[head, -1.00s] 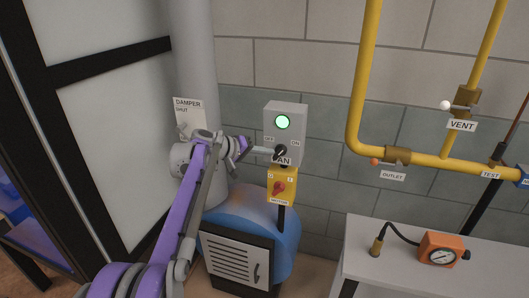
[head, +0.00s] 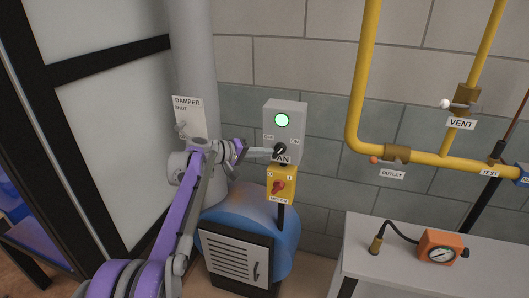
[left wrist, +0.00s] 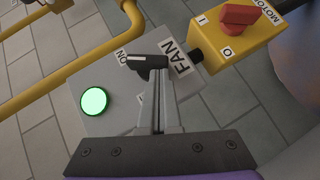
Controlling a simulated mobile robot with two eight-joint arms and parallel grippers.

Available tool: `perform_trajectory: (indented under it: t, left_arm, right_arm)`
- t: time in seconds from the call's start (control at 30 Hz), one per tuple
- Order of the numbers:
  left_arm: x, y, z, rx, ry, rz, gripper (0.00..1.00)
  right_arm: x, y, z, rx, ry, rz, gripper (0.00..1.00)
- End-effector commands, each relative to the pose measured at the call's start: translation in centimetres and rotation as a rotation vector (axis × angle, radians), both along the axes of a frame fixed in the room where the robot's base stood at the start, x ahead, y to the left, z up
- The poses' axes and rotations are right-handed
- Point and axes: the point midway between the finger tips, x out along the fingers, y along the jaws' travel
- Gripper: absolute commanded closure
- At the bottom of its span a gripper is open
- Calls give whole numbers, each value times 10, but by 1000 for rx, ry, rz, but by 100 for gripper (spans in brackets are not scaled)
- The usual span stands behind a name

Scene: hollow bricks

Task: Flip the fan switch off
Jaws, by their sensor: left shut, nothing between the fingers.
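The fan switch is a black knob (head: 281,149) on a grey box (head: 285,108) with a lit green lamp (head: 282,120), OFF and ON labels and a FAN label. In the left wrist view the knob (left wrist: 148,62) has its white-marked end towards the ON label (left wrist: 122,56). My left gripper (head: 270,152) reaches in from the left at the knob's left side. Its shut, empty fingertips (left wrist: 159,75) are close against the knob in the left wrist view; whether they touch is unclear. The OFF label is mostly hidden there. My right gripper is out of view.
A yellow motor switch box (head: 283,185) with a red knob sits just below. A damper plate (head: 188,116) is on the grey pipe at left. Yellow pipes (head: 358,90) run at right, above a table (head: 400,265) with an orange gauge (head: 441,246).

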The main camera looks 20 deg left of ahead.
Motion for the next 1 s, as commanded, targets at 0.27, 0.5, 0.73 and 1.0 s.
perform_trajectory:
  t: [0.27, 0.5, 0.73, 1.0]
  left_arm:
    - [0, 0, -7, -120, 5, -1, 100]
    - [0, -1, -15, -312, 12, -1, 100]
    - [0, -4, -22, -485, 17, -2, 100]
    - [0, -9, -31, -717, 25, -2, 100]
  right_arm:
    - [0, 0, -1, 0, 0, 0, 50]
    - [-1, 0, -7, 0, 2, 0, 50]
    - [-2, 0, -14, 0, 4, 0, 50]
    - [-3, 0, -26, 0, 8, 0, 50]
